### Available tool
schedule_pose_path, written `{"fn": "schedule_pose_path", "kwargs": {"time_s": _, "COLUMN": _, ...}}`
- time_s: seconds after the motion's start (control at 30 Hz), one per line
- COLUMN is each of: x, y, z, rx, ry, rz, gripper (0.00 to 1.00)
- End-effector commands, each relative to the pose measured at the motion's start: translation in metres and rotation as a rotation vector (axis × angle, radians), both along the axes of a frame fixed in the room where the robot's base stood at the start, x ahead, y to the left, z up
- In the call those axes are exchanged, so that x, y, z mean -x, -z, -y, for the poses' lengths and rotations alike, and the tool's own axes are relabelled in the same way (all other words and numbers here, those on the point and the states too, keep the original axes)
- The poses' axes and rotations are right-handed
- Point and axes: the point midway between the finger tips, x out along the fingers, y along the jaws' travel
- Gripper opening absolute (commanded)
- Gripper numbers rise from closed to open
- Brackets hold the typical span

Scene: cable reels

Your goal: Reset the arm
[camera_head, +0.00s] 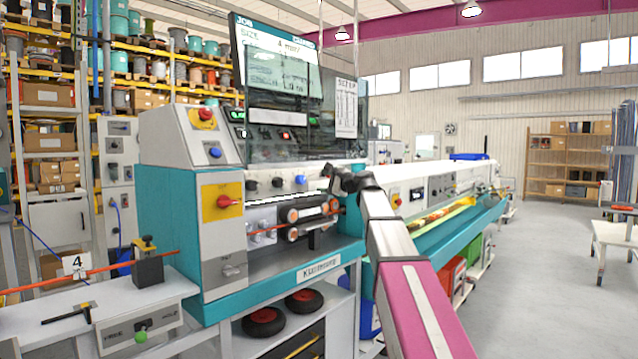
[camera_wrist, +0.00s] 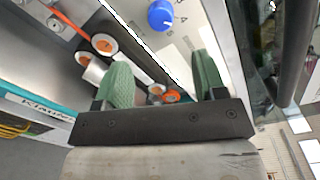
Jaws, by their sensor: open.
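My arm (camera_head: 405,270), with pink and grey links, reaches from the bottom right up to the front of a teal and grey cable machine (camera_head: 215,230). In the wrist view my gripper (camera_wrist: 163,80) is open, its two green finger pads apart with nothing held between them. Beyond the fingers are the machine's panel with a blue knob (camera_wrist: 160,15), an orange cable (camera_wrist: 68,20) and rollers (camera_wrist: 104,43). In the head view the gripper is a small dark shape beside the rollers (camera_head: 305,212), and its fingers are hard to make out. I cannot tell whether it touches the machine.
A tilted display (camera_head: 280,75) stands on the machine. A bench (camera_head: 130,310) at the left has a cable clamp (camera_head: 147,262) and an orange cable running to the machine. Shelves of reels (camera_head: 150,65) stand behind. The floor (camera_head: 560,270) at the right is largely clear.

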Motion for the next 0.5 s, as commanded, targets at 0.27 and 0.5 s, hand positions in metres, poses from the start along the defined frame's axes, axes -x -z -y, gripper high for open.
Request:
{"fn": "schedule_pose_path", "kwargs": {"time_s": 0.27, "x": 0.000, "y": 0.001, "z": 0.000, "rx": 0.003, "ry": 0.000, "rz": 0.000, "gripper": 0.64}}
{"fn": "schedule_pose_path", "kwargs": {"time_s": 0.5, "x": 0.010, "y": 0.079, "z": 0.001, "rx": 0.165, "ry": -0.005, "rz": -0.023, "gripper": 0.64}}
